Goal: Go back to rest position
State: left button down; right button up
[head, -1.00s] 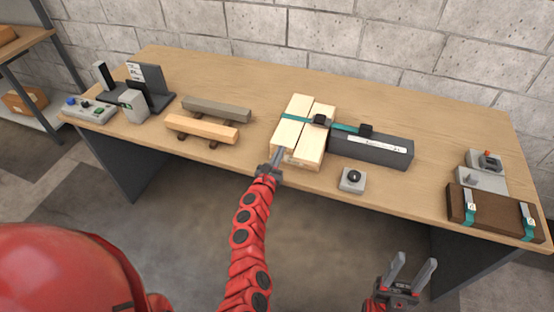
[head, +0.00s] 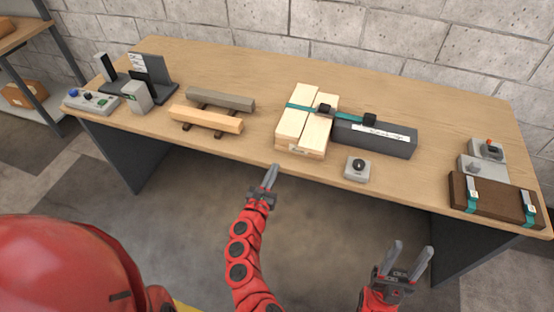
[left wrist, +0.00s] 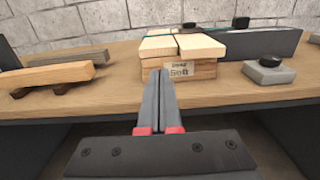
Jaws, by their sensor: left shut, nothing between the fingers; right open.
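My left gripper (head: 270,178) is shut and empty, just off the front edge of the table in the head view. In the left wrist view its two fingers (left wrist: 159,100) are together, pointing towards the wooden block stack (left wrist: 202,72) but apart from it. My right gripper (head: 411,257) is open and empty, in front of the table at the lower right, pointing up. The block stack (head: 305,130) lies on the table with a teal strap (head: 298,106) across its top.
The floor before the table is clear.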

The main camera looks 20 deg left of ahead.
pick_arm(q)
jog(key=shift+s+a, duration=0.1)
jog(key=shift+s, duration=0.65)
